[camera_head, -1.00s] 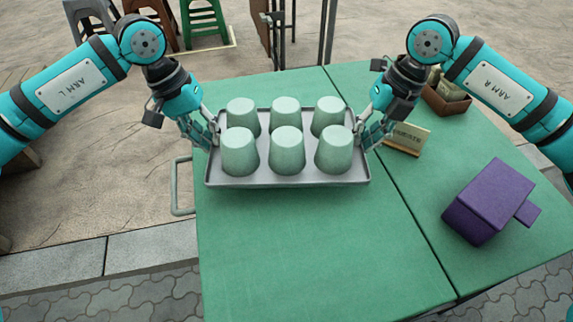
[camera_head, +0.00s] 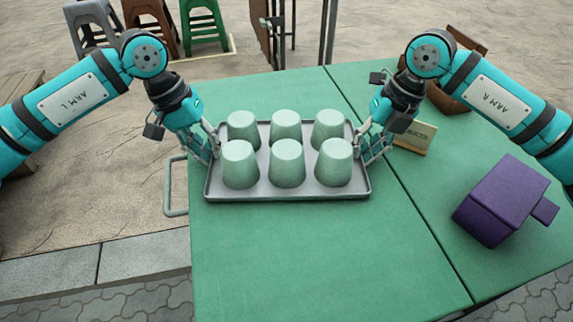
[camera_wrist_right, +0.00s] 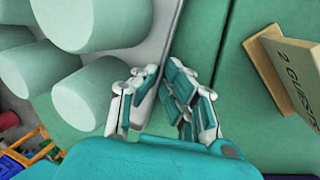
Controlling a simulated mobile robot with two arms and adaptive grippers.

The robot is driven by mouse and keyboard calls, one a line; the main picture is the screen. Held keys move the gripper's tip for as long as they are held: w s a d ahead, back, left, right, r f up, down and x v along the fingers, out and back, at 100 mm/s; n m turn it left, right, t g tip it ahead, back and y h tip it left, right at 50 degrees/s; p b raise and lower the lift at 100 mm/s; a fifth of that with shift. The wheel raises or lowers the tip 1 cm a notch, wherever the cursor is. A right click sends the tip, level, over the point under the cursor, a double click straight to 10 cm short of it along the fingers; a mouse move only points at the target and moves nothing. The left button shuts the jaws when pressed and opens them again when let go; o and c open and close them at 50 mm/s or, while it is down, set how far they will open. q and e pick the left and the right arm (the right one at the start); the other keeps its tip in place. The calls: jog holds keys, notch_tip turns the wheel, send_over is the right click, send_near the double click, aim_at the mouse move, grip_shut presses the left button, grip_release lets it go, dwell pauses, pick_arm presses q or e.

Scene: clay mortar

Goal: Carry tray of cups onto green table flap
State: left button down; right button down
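A grey tray (camera_head: 290,195) with several upside-down pale green cups (camera_head: 286,164) in two rows appears to rest level on the green table flap (camera_head: 300,265), left of the seam. My left gripper (camera_head: 213,145) is at the tray's left end and seems shut on its rim. My right gripper (camera_head: 362,143) is at the right end. In the right wrist view, its fingers (camera_wrist_right: 158,88) straddle the tray's rim (camera_wrist_right: 168,30), one inside beside the cups (camera_wrist_right: 85,95), the other outside. The exact contact is partly hidden.
A purple box-shaped object (camera_head: 497,200) and a small wooden sign (camera_head: 416,137) stand right of the seam. A brown crate (camera_head: 447,97) is at the back right. A handle (camera_head: 172,185) sticks out at the left edge. The front of the flap is clear.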

pick_arm(q)
jog(key=c, duration=1.5)
grip_release()
jog(key=shift+s+f, duration=0.1)
jog(key=shift+f, duration=0.1)
pick_arm(e)
jog(key=c, duration=1.5)
grip_release()
jog(key=shift+w+d+f, duration=0.1)
jog(key=shift+f, duration=0.05)
pick_arm(q)
jog(key=shift+r, duration=0.2)
